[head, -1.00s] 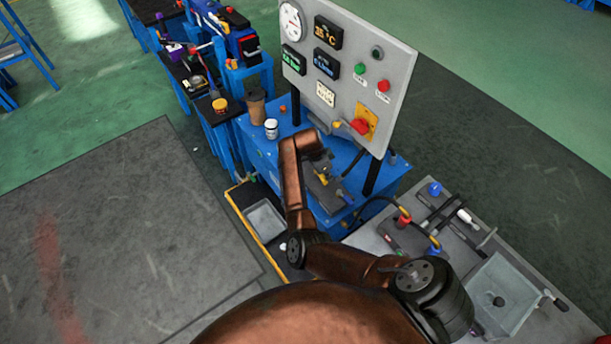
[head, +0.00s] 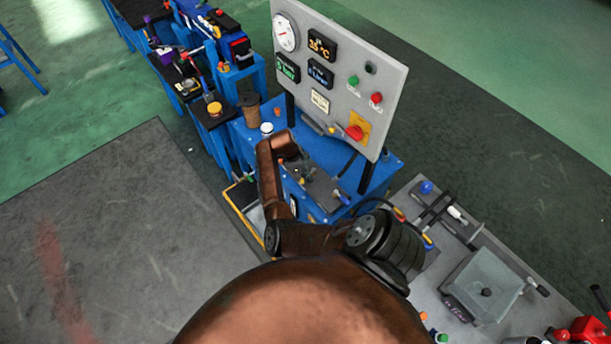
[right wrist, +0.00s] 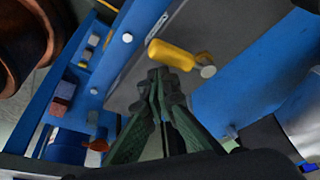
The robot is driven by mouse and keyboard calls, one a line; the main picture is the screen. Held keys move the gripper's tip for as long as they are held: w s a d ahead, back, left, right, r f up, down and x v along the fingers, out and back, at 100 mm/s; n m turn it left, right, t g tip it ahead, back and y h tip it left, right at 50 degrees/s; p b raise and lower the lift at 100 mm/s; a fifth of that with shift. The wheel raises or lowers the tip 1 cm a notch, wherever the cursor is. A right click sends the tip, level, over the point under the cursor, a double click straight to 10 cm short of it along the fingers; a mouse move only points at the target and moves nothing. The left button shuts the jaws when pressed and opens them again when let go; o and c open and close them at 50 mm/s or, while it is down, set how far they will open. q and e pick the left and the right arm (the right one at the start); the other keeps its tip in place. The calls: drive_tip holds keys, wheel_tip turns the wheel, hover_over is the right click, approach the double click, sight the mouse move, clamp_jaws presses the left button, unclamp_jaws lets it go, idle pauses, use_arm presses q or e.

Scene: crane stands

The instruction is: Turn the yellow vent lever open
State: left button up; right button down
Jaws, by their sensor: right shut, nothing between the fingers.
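The yellow vent lever (right wrist: 172,55) shows in the right wrist view as a short rounded yellow handle beside a grey plate. A silver round piece sits at its right end. My right gripper (right wrist: 166,78) is shut and empty, its dark fingertips just below the lever's handle. I cannot tell whether they touch it. In the head view, my copper right arm reaches to the blue stand and partly hides the lever area. My left gripper is not in view.
A grey gauge panel (head: 327,75) with a red knob (head: 355,132) on a yellow plate rises behind the blue stand (head: 378,178). A brown cup (head: 250,108) and white jar (head: 267,128) stand near my arm. A grey bench (head: 420,280) with tools is at right.

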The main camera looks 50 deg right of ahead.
drive_tip(key=shift+w+a, duration=0.1)
drive_tip(key=shift+w, duration=0.45)
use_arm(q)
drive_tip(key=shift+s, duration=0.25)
use_arm(e)
drive_tip(key=shift+w, duration=0.25)
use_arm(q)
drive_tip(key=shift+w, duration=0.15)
use_arm(e)
drive_tip(key=shift+w+a+r, duration=0.1)
drive_tip(key=shift+w+a, duration=0.1)
drive_tip(key=shift+w, duration=0.2)
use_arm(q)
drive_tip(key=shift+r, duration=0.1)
use_arm(e)
drive_tip(key=shift+r, duration=0.1)
use_arm(q)
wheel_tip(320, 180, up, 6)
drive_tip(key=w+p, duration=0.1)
drive_tip(key=p, duration=0.5)
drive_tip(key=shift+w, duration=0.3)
use_arm(e)
wheel_tip(320, 180, up, 9)
drive_tip(key=w+d, duration=0.1)
drive_tip(key=w, duration=0.1)
drive_tip(key=shift+w, duration=0.15)
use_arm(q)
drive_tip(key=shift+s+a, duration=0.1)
